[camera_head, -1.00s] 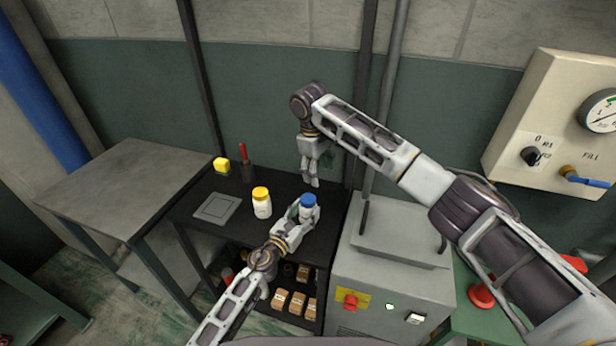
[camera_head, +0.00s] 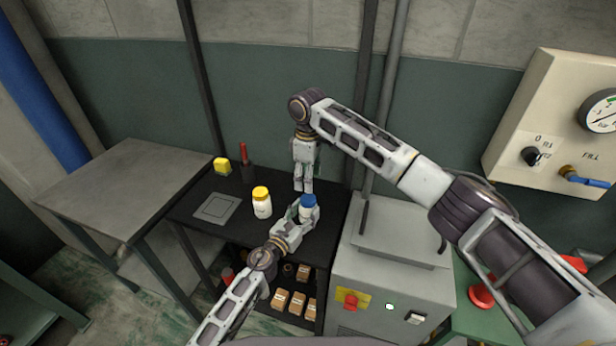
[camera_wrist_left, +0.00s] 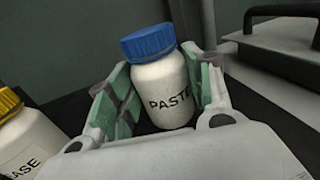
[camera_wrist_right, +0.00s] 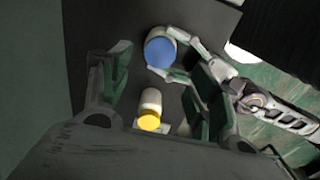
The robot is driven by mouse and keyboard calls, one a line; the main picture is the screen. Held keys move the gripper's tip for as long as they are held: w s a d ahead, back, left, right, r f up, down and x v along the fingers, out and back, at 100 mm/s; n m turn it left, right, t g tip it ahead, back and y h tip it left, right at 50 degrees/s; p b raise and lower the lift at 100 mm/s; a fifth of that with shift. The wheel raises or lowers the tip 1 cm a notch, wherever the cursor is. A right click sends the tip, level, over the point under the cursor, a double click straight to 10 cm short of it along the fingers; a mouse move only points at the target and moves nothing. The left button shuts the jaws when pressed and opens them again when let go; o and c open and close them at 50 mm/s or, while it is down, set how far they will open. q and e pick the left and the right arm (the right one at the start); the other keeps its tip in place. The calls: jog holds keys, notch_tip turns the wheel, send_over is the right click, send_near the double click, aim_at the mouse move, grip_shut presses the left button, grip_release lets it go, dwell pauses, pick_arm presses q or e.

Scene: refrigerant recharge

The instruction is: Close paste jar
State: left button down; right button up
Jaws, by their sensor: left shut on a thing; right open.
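The paste jar (camera_wrist_left: 160,92) is white with a "PASTE" label and a blue lid (camera_wrist_left: 149,42) on its top. In the head view the jar (camera_head: 306,214) stands at the right of the black table. My left gripper (camera_head: 300,216) is shut around its body; its padded fingers show on both sides in the left wrist view. My right gripper (camera_head: 303,188) points down behind and above the jar, open and empty. In the right wrist view the blue lid (camera_wrist_right: 160,51) lies beyond its spread fingers (camera_wrist_right: 158,88), not between them. Whether the lid is fully tightened cannot be told.
A white jar with a yellow lid (camera_head: 262,203) stands left of the paste jar. A grey machine (camera_head: 390,270) stands to the right.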

aim_at(308, 198)
jog(key=shift+f, duration=4)
jog(key=c, duration=1.1)
jog(key=shift+o, duration=0.2)
jog(key=o, duration=1.2)
jog(key=shift+r, duration=0.15)
notch_tip(308, 198, up, 12)
